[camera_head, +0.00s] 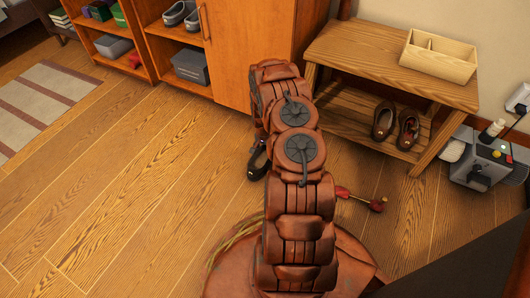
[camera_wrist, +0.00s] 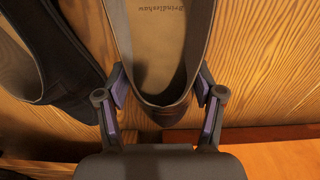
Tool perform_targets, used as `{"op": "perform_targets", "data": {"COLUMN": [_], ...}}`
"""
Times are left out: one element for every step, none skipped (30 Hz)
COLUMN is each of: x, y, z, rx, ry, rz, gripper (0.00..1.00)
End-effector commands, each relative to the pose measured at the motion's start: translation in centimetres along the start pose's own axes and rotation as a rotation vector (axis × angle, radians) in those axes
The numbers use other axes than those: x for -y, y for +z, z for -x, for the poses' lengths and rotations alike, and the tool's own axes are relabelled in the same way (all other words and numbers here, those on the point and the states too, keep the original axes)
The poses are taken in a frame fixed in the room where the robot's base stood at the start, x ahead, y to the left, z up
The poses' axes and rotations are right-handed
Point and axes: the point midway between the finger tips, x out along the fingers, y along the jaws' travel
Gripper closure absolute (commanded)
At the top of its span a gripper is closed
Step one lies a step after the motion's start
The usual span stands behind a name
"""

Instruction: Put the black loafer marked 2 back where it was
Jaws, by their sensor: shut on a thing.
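In the wrist view my gripper (camera_wrist: 163,98) is shut on the heel end of a dark shoe (camera_wrist: 172,112), one finger against each outer side. Its pale insole carries printed lettering. A second dark shoe (camera_wrist: 75,108) lies to its left, apart from the fingers and partly cut off by the frame. No mark 2 shows on either, so I cannot tell by number which is the black loafer. In the head view a black shoe-like shape (camera_head: 257,160) shows just left of my arm, partly hidden by it. My gripper is hidden behind the arm there.
A wooden bench (camera_head: 345,50) bears a divided box (camera_head: 438,56); brown shoes (camera_head: 383,121) sit on its lower shelf. A red-handled tool (camera_head: 360,198) lies on the floor. An orange cabinet (camera_head: 240,50) and shelves stand behind. Floor at left is clear up to a striped rug (camera_head: 45,98).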

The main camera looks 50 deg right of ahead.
Motion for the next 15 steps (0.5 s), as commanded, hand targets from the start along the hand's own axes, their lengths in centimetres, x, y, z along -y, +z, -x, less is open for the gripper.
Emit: {"op": "perform_targets", "data": {"x": [0.02, 0.02, 0.02, 0.02, 0.03, 0.03, 0.03, 0.03, 0.01, 0.01, 0.01, 0.00, 0.00, 0.01, 0.01], "y": [-0.04, -0.04, -0.03, -0.04, -0.04, -0.02, -0.01, 0.00, 0.00, -0.01, -0.01, 0.00, 0.00, 0.00, 0.00], "z": [0.15, 0.15, 0.15, 0.15, 0.12, 0.02, -0.08, -0.17, -0.13, -0.10, -0.10, -0.10, -0.10, -0.10, -0.10], "rx": [-0.001, -0.001, -0.001, -0.001, -0.001, -0.001, -0.001, 0.000, 0.000, 0.000, 0.000, 0.000, 0.000, 0.000, 0.000], "ry": [-0.001, -0.001, -0.001, -0.001, -0.001, -0.001, -0.001, -0.001, 0.000, -0.001, -0.001, 0.000, 0.000, 0.000, 0.000], "rz": [0.000, 0.000, 0.000, 0.000, 0.000, 0.000, 0.000, 0.000, 0.000, -0.001, -0.001, -0.001, -0.001, 0.000, 0.000], "gripper": [0.84, 0.84, 0.84, 0.84, 0.84, 0.84, 0.84, 0.84, 0.29, 0.26, 0.23, 0.19, 0.16, 0.13, 0.09]}}
